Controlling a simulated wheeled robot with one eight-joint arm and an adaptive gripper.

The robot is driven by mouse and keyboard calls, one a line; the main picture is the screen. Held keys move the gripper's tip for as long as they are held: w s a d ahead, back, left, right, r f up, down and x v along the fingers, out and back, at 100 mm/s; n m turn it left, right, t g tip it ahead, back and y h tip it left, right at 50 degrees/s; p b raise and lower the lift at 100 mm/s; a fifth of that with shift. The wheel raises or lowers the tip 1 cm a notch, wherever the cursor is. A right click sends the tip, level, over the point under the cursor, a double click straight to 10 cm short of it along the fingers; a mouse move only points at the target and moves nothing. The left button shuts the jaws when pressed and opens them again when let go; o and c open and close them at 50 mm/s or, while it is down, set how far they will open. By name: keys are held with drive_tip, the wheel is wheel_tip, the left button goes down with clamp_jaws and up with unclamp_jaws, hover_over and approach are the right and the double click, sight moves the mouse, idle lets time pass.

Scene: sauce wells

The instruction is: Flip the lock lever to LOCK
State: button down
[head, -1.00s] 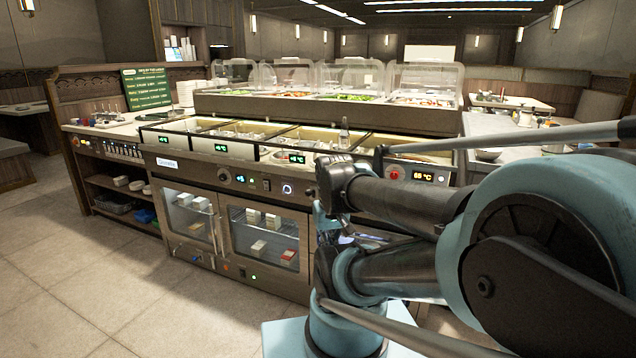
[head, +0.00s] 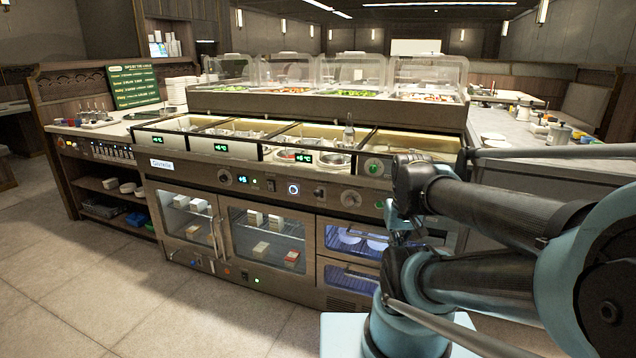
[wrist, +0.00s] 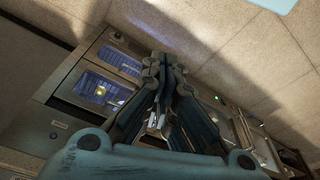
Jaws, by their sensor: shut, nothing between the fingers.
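I cannot make out a lock lever with a readable LOCK mark. Small controls sit on the strip under the glass doors (head: 262,236) in the head view, with an orange button (head: 227,271), a dark switch (head: 245,276) and a green light (head: 257,281). They are too small to read. My gripper (wrist: 166,62) is shut and empty in the wrist view, over the floor beside the counter's front. In the head view my arm reaches in from the right and my fingertips cannot be made out.
The sauce counter has a row of wells (head: 205,125) and upper-panel knobs (head: 224,176). Lit drawers (head: 350,238) are at its right, partly behind my arm; they also show in the wrist view (wrist: 102,88). A shelf unit (head: 110,185) stands left. The front-left floor (head: 120,300) is clear.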

wheel_tip(320, 180, up, 10)
drive_tip(key=m+t+h, duration=0.3)
drive_tip(key=t+h, duration=0.1)
hover_over(319, 193)
drive_tip(key=s+a, duration=0.3)
drive_tip(key=a, duration=0.2)
drive_tip(key=shift+r, duration=0.2)
drive_tip(key=shift+w, duration=0.1)
drive_tip(key=x, duration=1)
drive_tip(key=shift+f, duration=0.1)
